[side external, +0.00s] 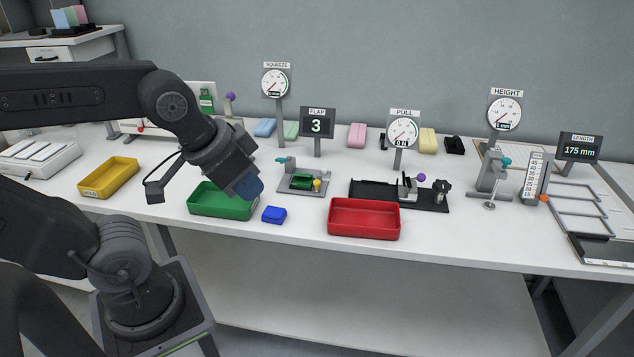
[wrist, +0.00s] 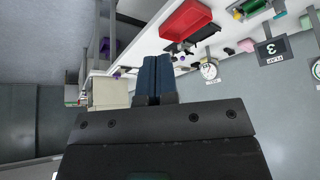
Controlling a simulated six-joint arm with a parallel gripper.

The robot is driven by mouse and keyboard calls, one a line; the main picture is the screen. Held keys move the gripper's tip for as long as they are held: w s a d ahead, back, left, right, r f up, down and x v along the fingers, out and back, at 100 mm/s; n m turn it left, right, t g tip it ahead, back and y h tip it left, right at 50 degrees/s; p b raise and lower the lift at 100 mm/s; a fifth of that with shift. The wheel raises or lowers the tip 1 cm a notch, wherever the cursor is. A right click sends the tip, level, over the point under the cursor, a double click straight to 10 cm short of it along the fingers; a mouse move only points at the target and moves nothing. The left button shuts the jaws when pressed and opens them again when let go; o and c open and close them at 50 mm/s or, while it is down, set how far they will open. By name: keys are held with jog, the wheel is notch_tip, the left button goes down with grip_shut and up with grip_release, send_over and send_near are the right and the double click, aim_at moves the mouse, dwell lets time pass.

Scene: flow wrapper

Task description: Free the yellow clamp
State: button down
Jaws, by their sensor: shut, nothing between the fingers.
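A small grey fixture (side external: 290,190) stands mid-table with a green piece (side external: 301,181) on it. A yellow knob (side external: 317,185), which looks like the yellow clamp, stands at its right end against the green piece; I cannot tell whether it presses on it. A teal knob (side external: 281,160) is at its back left. My gripper (side external: 250,190) is shut and empty, its blue fingers above the right end of the green tray (side external: 215,211), left of the fixture and apart from it. In the wrist view the closed fingers (wrist: 157,78) show with nothing between them.
A blue block (side external: 274,215) lies between the green tray and the red tray (side external: 364,232). The pull rig (side external: 375,189) stands right of the fixture, and the FLAP display (side external: 317,122) reads 3 behind it. A yellow tray (side external: 108,189) is at left.

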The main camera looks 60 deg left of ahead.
jog(key=c, duration=1.8)
grip_release()
jog(key=shift+c, duration=0.2)
jog(key=shift+o, duration=0.7)
jog(key=shift+w+r, duration=0.1)
jog(key=o, duration=0.6)
jog(key=w+a+r+m+g, duration=0.1)
jog(key=w+a+r+m, duration=0.1)
jog(key=w, duration=0.6)
jog(key=shift+w+a+r+m+g, duration=0.2)
jog(key=shift+a+r+m+g, duration=0.1)
jog(key=shift+a+m, duration=0.65)
jog(key=shift+o, duration=0.6)
jog(key=w+a+f+m+g, duration=0.1)
jog(key=w+a+m, duration=0.3)
jog(key=w, duration=0.4)
jog(key=shift+w+a+y, duration=0.3)
jog(key=shift+w+a, duration=0.1)
jog(key=shift+a, duration=0.35)
jog(key=m+g, duration=0.3)
jog(key=m, duration=0.5)
send_over(317, 181)
notch_tip(317, 181, down, 10)
jog(key=f, duration=0.1)
notch_tip(317, 181, down, 13)
jog(key=shift+c, duration=0.5)
grip_shut()
